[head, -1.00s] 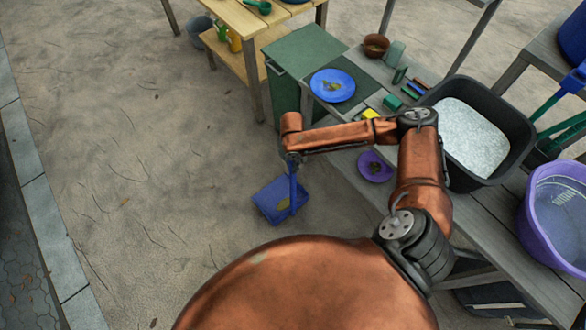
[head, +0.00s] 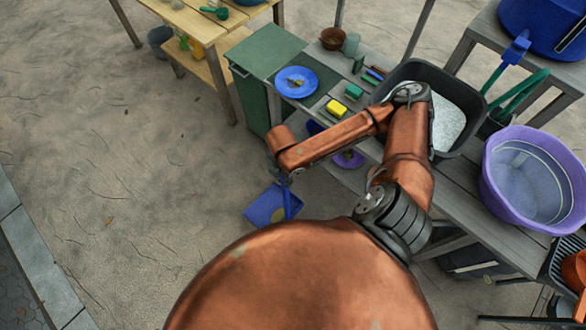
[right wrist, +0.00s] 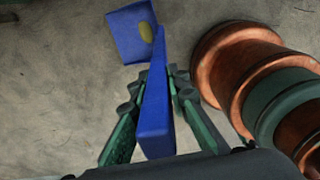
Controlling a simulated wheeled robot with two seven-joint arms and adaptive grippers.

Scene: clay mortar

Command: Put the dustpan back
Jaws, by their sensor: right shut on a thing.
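The blue dustpan (head: 265,208) hangs in the air over the sandy ground, left of the grey bench, with its pan lower than its handle. A yellowish patch, perhaps a leaf, shows on its pan. My right gripper (head: 284,180) is shut on the handle; in the head view its fingers are small and partly hidden by the copper arm. In the right wrist view the green fingers of the gripper (right wrist: 156,80) close on both sides of the blue handle (right wrist: 155,115), and the pan (right wrist: 128,34) lies beyond the fingertips. My left gripper is not in view.
The grey bench (head: 455,212) holds a blue plate (head: 290,76), sponges, a dark basin (head: 405,78) and a purple tub (head: 500,180). Long-handled tools (head: 518,92) stand behind the tub. A wooden table (head: 190,20) stands at the back. The ground at left is clear.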

